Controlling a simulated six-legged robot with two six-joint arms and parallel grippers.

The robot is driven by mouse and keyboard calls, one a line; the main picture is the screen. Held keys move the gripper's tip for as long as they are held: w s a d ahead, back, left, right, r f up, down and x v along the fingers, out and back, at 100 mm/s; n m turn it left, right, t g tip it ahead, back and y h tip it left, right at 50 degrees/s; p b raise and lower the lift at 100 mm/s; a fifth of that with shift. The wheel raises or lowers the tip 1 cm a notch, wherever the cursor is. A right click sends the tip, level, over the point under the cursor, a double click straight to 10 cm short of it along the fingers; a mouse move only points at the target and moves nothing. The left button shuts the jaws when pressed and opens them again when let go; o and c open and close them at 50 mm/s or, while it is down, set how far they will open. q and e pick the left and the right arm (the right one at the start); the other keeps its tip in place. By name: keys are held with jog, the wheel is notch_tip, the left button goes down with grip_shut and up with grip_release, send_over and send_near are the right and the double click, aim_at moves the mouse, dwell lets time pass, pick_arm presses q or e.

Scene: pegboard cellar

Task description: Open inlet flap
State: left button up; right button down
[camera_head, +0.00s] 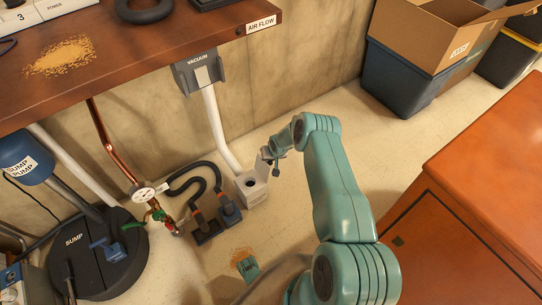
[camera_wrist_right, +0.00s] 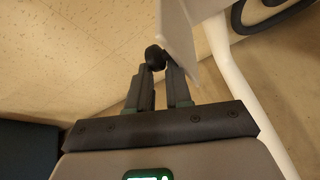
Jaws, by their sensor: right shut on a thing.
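The vacuum inlet (camera_head: 254,196) is a pale grey box on the floor at the foot of a white pipe. A dark opening shows in its top. Its pale flap (camera_head: 262,170) stands raised at the opening's far right side, partly hidden by my right gripper (camera_head: 270,160). In the right wrist view the flap (camera_wrist_right: 178,36) is a pale plate seen nearly edge-on with a round black knob (camera_wrist_right: 155,57). My right gripper (camera_wrist_right: 162,75) is shut on this knob, its fingers on either side.
A white pipe (camera_head: 217,128) runs from the vacuum box (camera_head: 199,72) to the inlet. Black hose fittings (camera_head: 228,210) lie left of it, near a pressure gauge (camera_head: 144,194). An orange-brown cabinet (camera_head: 480,180) stands right; crumbs (camera_head: 240,256) lie on the floor.

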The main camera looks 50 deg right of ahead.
jog(key=shift+s+d+f+g, duration=0.15)
jog(key=shift+s+f, duration=0.4)
jog(key=shift+s, duration=0.05)
jog(key=shift+s+d+f+g, duration=0.15)
jog(key=shift+s+f, duration=0.4)
jog(key=shift+s, duration=0.05)
jog(key=c, duration=0.9)
grip_release()
jog(key=p+v, duration=0.6)
jog(key=p, duration=0.3)
jog(key=p+v, duration=0.5)
jog(key=p, duration=0.5)
jog(key=w+d+p+v, duration=0.1)
jog(key=p+v, duration=0.5)
jog(key=p, duration=0.3)
jog(key=shift+a+r+p, duration=0.1)
jog(key=shift+r+p, duration=0.25)
jog(key=shift+r, duration=0.25)
